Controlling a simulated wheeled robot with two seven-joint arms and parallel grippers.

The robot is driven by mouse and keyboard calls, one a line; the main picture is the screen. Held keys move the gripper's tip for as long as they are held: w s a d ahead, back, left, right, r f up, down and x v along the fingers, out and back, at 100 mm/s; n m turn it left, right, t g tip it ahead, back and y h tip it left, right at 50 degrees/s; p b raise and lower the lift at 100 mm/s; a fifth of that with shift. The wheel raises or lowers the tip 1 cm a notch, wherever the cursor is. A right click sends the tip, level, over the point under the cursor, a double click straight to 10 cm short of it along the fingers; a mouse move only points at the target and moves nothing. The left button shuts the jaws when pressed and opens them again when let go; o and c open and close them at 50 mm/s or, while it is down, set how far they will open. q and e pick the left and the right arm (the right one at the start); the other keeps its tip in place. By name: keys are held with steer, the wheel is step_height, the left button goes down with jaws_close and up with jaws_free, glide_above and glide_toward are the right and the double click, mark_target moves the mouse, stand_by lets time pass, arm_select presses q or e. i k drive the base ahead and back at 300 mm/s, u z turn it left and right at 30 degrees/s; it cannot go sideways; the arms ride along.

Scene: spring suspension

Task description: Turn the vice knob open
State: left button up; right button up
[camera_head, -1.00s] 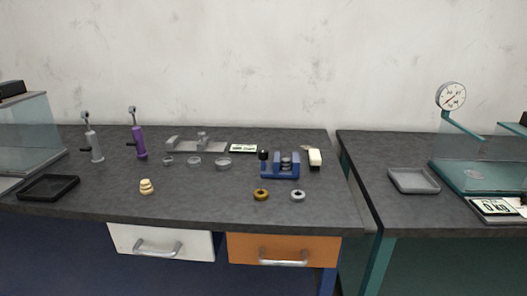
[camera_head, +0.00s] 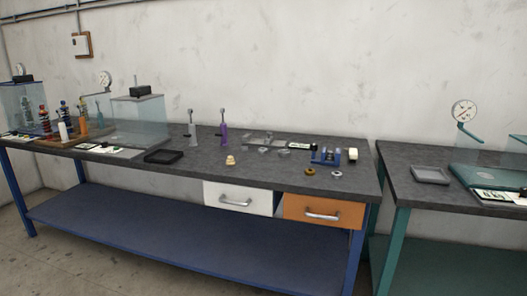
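The blue vice (camera_head: 327,157) stands on the dark grey bench top near its right end, right of centre in the head view. A dark upright part shows at its left side and a cream block (camera_head: 352,154) at its right. The vice is too small here to tell which part is the knob or how far its jaws stand apart. Neither of my grippers is in view.
The bench (camera_head: 108,153) has a white drawer (camera_head: 238,198) and an orange drawer (camera_head: 322,211). A brass ring (camera_head: 310,171) and a silver ring (camera_head: 336,174) lie before the vice. A gap separates the second table (camera_head: 410,193) at right. Bare floor (camera_head: 40,262) shows at lower left.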

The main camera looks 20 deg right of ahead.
mark_target(314, 147)
steer(key=z, duration=0.9)
steer(key=i, duration=1.25)
steer(key=u, duration=0.1)
